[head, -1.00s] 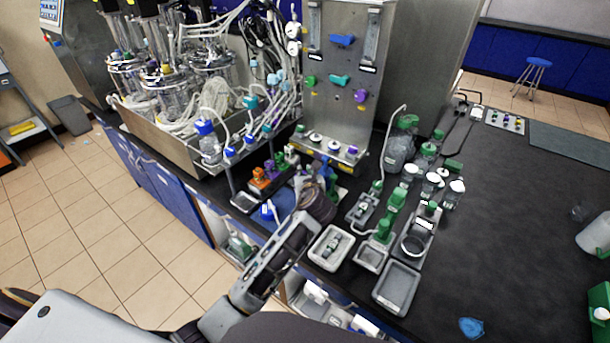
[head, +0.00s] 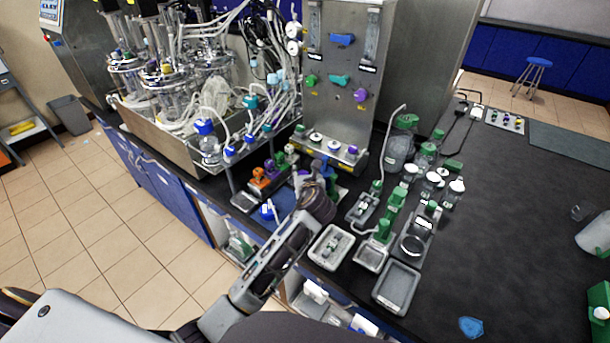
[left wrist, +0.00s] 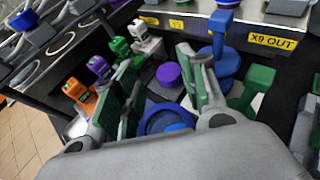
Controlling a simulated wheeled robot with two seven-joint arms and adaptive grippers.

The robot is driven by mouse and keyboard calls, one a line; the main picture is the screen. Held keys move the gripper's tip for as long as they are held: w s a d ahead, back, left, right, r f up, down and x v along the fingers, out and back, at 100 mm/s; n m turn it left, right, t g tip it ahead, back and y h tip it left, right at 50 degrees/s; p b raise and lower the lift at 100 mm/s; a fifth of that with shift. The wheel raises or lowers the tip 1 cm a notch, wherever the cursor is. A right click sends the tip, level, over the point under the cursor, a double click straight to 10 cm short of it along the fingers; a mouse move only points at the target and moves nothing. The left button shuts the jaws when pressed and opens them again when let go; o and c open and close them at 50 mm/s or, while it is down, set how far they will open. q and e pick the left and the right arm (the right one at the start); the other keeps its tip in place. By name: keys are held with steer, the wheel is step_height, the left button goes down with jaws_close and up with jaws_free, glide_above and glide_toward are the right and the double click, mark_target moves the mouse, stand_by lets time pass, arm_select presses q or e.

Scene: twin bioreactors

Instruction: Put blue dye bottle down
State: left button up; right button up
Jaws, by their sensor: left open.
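My left gripper (head: 316,190) is low over the near edge of the dark bench, beside the steel panel. In the left wrist view its two green-padded fingers (left wrist: 163,68) stand apart, open. A round blue thing (left wrist: 165,121), seen from above and probably the blue dye bottle, is low between the fingers, its lower part cut off by my gripper body. A purple cap (left wrist: 168,74) is just beyond it. I cannot tell whether the fingers touch either. In the head view my gripper hides most of this spot. My right gripper is not in view.
Orange and purple blocks (head: 260,179) stand left of my gripper. A blue stand (left wrist: 226,62) and a green piece (left wrist: 258,80) are close to the right finger. The bench's right side is mostly clear.

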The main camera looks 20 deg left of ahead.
arm_select(q)
steer(key=v, duration=1.2)
